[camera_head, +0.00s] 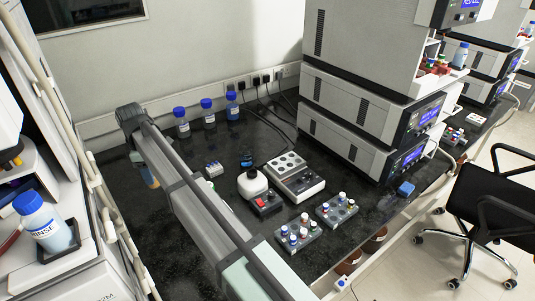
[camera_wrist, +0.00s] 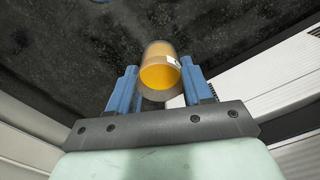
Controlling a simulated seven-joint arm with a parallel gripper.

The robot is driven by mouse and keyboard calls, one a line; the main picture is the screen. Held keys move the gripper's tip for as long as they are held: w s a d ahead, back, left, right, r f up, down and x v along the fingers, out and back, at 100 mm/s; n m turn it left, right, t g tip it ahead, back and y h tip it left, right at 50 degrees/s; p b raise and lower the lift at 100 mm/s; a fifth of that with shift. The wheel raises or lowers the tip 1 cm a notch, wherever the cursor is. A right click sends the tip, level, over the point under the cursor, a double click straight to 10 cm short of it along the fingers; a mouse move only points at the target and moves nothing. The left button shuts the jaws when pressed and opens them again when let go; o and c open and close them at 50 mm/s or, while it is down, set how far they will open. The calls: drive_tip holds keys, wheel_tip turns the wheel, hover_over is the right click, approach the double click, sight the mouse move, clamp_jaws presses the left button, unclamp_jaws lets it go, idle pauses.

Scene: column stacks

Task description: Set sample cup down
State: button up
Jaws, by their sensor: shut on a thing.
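The sample cup (camera_wrist: 160,75) is a clear cup with orange-yellow content and a small white label. In the wrist view it stands between the two blue fingers of my gripper (camera_wrist: 158,88), which is shut on it. In the head view my arm crosses the bench and hides most of the gripper. A small part of the cup (camera_head: 151,177) shows at the left of the arm, over the dark bench. I cannot tell whether the cup touches the bench top.
The dark bench (camera_head: 130,215) is clear around the cup. Three blue-capped bottles (camera_head: 207,113) stand at the back. A mixer (camera_head: 252,184), a block with wells (camera_head: 292,176) and vial racks (camera_head: 298,233) are right of my arm. Stacked instruments (camera_head: 365,100) stand further right.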

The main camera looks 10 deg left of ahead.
wheel_tip(320, 180, up, 3)
drive_tip(key=shift+r, duration=0.1)
drive_tip(key=shift+w+d+r, duration=0.15)
drive_tip(key=shift+w+d, duration=0.1)
drive_tip(key=shift+w, duration=0.35)
drive_tip(key=w+d, duration=0.8)
drive_tip(key=w, duration=0.3)
drive_tip(key=w+d, duration=0.7)
drive_tip(key=w, duration=0.4)
drive_tip(key=w+d, duration=1.6)
drive_tip(key=d, duration=0.5)
drive_tip(key=shift+n, duration=0.4)
drive_tip(key=shift+w+d+f, duration=0.1)
drive_tip(key=shift+f, duration=3.7)
drive_tip(key=shift+w+d+f, duration=0.1)
drive_tip(key=shift+f, duration=3.7)
drive_tip(key=shift+f, duration=0.15)
